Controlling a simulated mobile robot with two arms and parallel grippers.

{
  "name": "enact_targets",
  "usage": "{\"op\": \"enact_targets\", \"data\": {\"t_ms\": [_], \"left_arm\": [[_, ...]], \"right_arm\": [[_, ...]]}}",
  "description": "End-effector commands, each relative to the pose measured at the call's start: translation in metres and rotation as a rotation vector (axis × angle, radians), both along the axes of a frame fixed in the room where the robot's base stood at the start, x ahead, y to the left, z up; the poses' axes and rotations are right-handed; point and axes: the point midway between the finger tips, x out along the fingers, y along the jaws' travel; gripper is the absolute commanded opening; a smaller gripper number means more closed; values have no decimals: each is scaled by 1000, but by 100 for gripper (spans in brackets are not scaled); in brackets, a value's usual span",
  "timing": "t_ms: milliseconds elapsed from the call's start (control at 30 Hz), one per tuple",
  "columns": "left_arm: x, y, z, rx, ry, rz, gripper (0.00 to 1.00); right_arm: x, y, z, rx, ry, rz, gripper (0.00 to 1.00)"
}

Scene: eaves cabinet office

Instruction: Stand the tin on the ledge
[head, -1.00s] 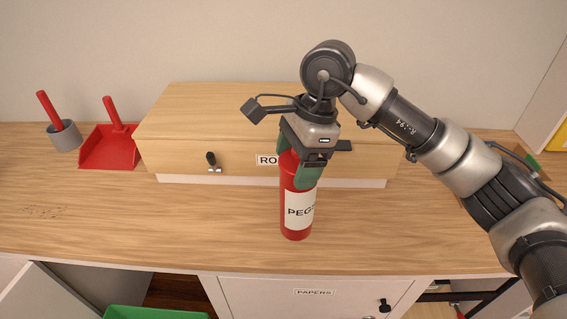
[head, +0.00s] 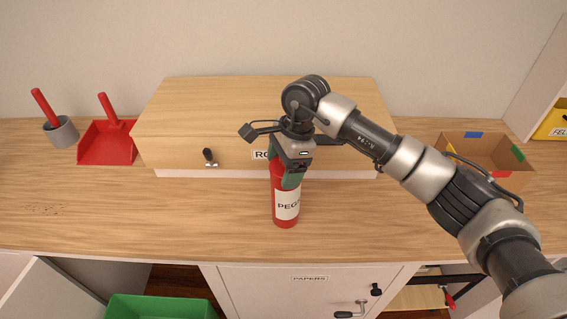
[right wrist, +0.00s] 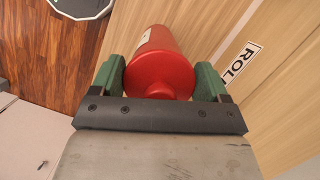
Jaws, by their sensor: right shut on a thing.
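The tin (head: 286,207) is a red cylinder with a white label reading "PEG" and more that is partly hidden. It is upright at the wooden ledge (head: 150,215), in front of the wooden box; I cannot tell whether its base touches the surface. My right gripper (head: 287,175) comes from above and is shut on the tin's upper part. In the right wrist view the red tin (right wrist: 160,70) sits between the green finger pads (right wrist: 160,80). My left gripper is not in view.
A wooden box (head: 200,110) with a black handle stands behind the tin. A red dustpan (head: 106,143) and a grey cup (head: 61,132) stand at left, an open cardboard box (head: 480,150) at right. Below are a "PAPERS" cabinet door (head: 300,295) and a green bin (head: 160,307).

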Motion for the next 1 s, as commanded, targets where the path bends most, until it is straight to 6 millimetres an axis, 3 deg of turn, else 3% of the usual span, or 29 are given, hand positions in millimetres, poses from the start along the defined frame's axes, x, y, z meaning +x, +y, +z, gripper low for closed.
{"op": "enact_targets", "data": {"t_ms": [133, 167, 300, 667, 1000], "left_arm": [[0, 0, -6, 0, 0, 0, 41], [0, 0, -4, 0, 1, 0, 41], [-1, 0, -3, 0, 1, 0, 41], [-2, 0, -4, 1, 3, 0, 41], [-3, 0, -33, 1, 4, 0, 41]], "right_arm": [[0, 0, -4, 1, -1, 1, 23], [0, 0, -3, 0, 0, 1, 80], [0, 0, -2, 0, 1, 0, 100], [1, -2, 5, 1, -2, -1, 100], [8, -19, 72, 1, -6, -2, 100]]}}
